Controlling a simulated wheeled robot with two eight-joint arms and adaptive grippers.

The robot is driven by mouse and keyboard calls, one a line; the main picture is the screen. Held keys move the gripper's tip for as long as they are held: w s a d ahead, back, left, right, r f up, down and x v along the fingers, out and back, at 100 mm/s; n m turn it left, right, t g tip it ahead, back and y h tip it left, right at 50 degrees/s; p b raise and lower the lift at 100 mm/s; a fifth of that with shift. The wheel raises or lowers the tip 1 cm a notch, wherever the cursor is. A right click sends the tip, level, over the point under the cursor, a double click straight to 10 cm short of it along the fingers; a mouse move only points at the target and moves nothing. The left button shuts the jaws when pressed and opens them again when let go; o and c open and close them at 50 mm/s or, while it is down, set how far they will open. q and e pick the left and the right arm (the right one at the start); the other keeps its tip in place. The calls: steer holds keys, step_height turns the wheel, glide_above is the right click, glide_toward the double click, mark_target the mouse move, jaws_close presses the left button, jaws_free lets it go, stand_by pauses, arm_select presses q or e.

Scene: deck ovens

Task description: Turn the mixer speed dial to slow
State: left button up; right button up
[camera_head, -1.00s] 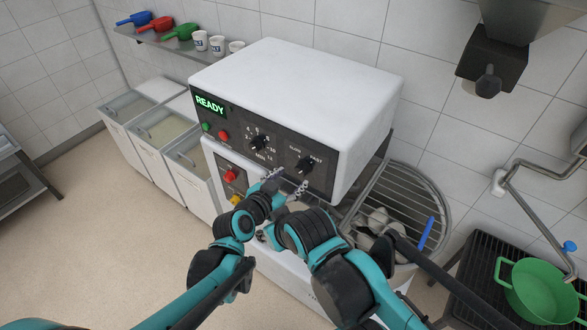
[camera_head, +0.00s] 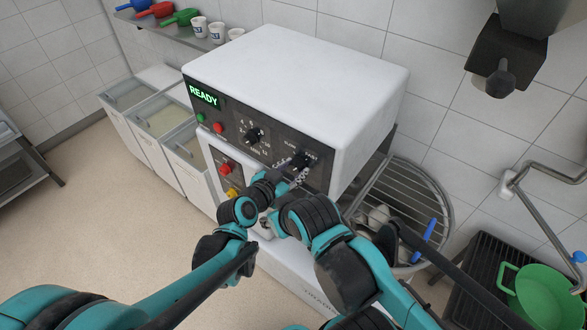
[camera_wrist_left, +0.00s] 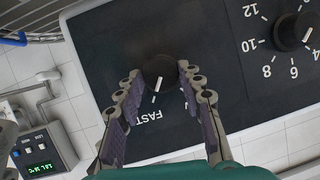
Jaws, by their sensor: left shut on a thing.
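The speed dial (camera_head: 304,160) is a black knob on the right of the mixer's dark front panel. In the left wrist view the dial (camera_wrist_left: 160,68) shows upside down. Its white pointer aims down in that picture and leans to the FAST label; the other label is mostly hidden by a finger. My left gripper (camera_wrist_left: 160,78) has its fingertips on both sides of the dial and is shut on it. In the head view the left gripper (camera_head: 294,167) is partly covered by arm links. I cannot make out my right gripper.
A second numbered dial (camera_head: 253,136) sits left of the speed dial. A lit READY display (camera_head: 204,95) and a red button (camera_head: 219,127) are further left. The wire bowl guard (camera_head: 421,180) is at right, near a green pot (camera_head: 545,296).

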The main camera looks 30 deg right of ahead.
arm_select(q)
steer(key=shift+w, duration=0.15)
steer(key=shift+w+n+g+h+b, duration=0.15)
steer(key=shift+n+g+h+b, duration=0.2)
steer(key=shift+n+g, duration=0.6)
steer(key=n+g+b, duration=0.1)
steer(key=n, duration=0.1)
steer(key=shift+w+a+n+h, duration=0.1)
steer(key=shift+w+n+h, duration=0.05)
steer(key=shift+n+h, duration=0.2)
steer(key=shift+w+f+n+g+h+b, duration=0.15)
steer(key=shift+n+g+h+b, duration=0.25)
steer(key=shift+n+g+b, duration=0.6)
steer(key=shift+n+g+h+b, duration=0.55)
steer(key=shift+n+b, duration=0.35)
steer(key=shift+n, duration=0.5)
